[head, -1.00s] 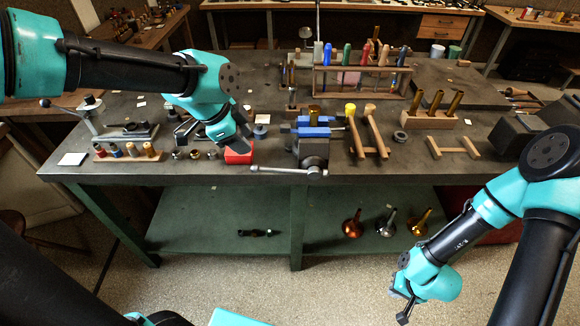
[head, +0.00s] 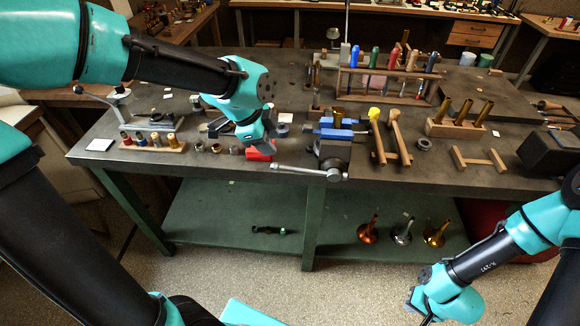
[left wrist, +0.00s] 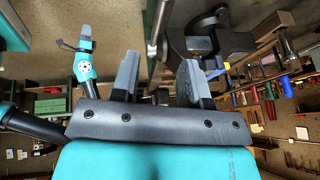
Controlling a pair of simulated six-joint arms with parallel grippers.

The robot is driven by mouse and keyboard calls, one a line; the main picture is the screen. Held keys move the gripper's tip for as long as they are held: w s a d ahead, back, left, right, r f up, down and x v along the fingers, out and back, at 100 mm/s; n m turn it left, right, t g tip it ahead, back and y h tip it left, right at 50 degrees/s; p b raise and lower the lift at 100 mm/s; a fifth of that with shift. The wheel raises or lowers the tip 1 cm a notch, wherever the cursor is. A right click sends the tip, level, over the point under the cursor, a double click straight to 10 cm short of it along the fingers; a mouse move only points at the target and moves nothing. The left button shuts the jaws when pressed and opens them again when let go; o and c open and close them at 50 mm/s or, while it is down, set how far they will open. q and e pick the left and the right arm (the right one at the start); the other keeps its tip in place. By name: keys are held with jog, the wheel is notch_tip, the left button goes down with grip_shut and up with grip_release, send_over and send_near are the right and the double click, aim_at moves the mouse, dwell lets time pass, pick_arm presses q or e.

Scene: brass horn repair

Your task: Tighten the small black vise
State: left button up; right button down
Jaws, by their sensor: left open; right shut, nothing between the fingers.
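The dark vise (head: 335,155) with blue jaw pads stands at the front edge of the bench. A brass piece (head: 338,115) stands upright at its jaws. Its steel handle bar (head: 295,171) reaches out to the left, and the bar (left wrist: 157,35) and vise (left wrist: 200,42) also show in the left wrist view. My left gripper (head: 266,138) is open over the bench, left of the vise and close above a red block (head: 258,152). Its spread fingers (left wrist: 160,78) hold nothing and are apart from the bar. My right gripper (head: 428,316) is shut and empty, low in front of the bench.
A wooden rack of colourful-handled tools (head: 385,85) stands behind the vise. Mallets (head: 380,140) lie to its right. A wooden strip with small pieces (head: 150,146) lies at the left front. The lower shelf (head: 215,215) holds several parts.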

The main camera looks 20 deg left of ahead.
aim_at(290, 168)
pick_arm(q)
jog(key=x, duration=1.2)
jog(key=shift+w+d+f, duration=0.1)
jog(key=shift+f, duration=0.25)
jog(key=shift+c, duration=0.4)
grip_shut()
